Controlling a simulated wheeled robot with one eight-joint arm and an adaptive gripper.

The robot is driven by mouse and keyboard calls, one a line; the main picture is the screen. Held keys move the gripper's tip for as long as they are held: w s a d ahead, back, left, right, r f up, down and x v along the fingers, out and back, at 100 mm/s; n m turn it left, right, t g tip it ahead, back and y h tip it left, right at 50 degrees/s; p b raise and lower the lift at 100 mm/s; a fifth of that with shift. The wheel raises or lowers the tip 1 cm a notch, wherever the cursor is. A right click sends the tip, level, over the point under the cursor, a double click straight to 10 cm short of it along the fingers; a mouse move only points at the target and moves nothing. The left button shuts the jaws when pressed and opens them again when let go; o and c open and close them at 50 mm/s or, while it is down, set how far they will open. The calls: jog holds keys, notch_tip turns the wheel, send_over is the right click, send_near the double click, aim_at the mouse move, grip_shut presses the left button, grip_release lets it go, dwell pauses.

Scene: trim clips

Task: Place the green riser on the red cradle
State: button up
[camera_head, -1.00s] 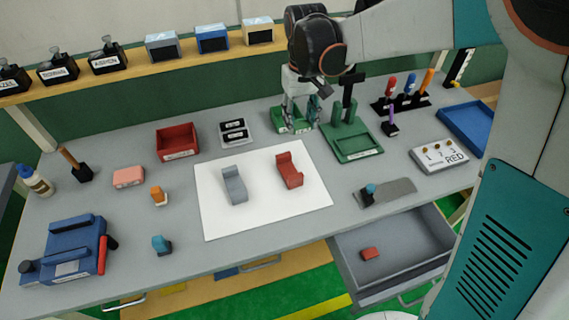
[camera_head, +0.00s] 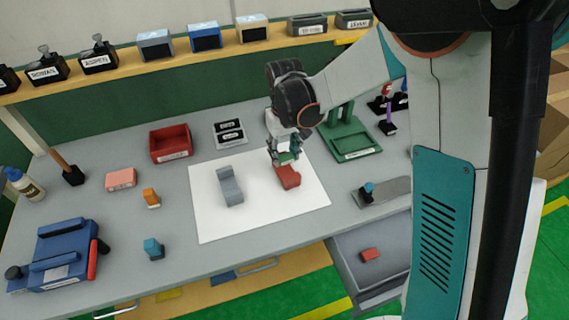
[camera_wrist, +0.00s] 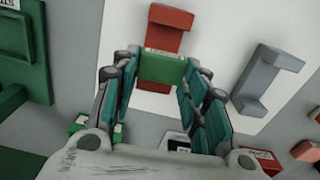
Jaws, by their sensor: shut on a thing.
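My gripper (camera_head: 285,149) is shut on the green riser (camera_wrist: 162,68), a small green block with a pale label strip along one edge, gripped between the fingertips. The red cradle (camera_head: 288,178) lies on the white sheet (camera_head: 212,226), on its right half. In the head view the gripper and riser are over the cradle's far end and partly hide it. In the wrist view the riser overlaps the near end of the cradle (camera_wrist: 172,20). I cannot tell whether riser and cradle touch.
A grey cradle (camera_head: 229,188) lies left of the red one on the sheet. A green fixture (camera_head: 356,152) with uprights stands to the right. A red bin (camera_head: 171,145) and a black-labelled tray (camera_head: 231,134) are behind. An open drawer (camera_head: 345,250) juts out in front.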

aim_at(284, 169)
jog(key=shift+f+b, duration=0.55)
jog(key=shift+f, duration=1.7)
jog(key=shift+f, duration=0.15)
jog(key=o, duration=0.9)
jog(key=shift+c, duration=0.2)
notch_tip(284, 169, up, 12)
jog(key=p, duration=0.3)
jog(key=shift+r, duration=0.2)
